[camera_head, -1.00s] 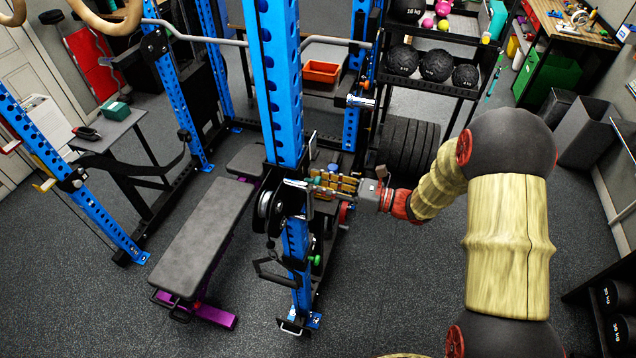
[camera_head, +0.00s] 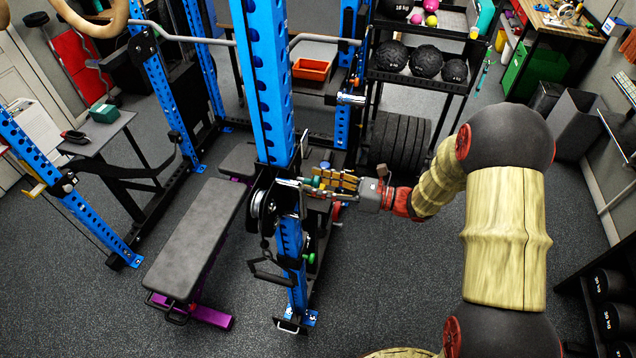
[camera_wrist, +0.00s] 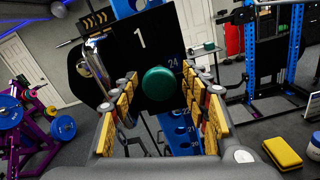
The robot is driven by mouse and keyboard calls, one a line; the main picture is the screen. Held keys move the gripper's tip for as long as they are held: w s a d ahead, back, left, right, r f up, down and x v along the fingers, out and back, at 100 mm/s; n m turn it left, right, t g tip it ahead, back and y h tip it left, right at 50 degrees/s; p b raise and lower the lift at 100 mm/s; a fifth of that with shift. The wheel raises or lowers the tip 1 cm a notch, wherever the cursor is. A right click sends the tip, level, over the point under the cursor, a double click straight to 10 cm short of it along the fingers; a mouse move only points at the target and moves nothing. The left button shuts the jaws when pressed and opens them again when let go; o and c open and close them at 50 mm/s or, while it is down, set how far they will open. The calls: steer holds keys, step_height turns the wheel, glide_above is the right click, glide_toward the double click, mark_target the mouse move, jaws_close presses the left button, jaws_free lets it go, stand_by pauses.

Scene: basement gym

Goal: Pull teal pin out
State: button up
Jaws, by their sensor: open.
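The teal pin (camera_wrist: 159,84) shows its round head in the wrist view, in front of a black plate (camera_wrist: 140,50) marked 1. In the head view my gripper (camera_head: 335,181) is beside the blue rack upright (camera_head: 265,90), at the pulley and weight stack.
A grey bench (camera_head: 195,240) stands left of the upright. A black handle (camera_head: 270,272) hangs low near the upright. A chrome bar (camera_wrist: 98,62) is left of the pin in the wrist view. Open floor lies right of the rack, below my arm.

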steer(key=shift+d, duration=0.1)
steer(key=v, duration=1.1)
steer(key=shift+s+d, duration=0.15)
steer(key=shift+d, duration=0.25)
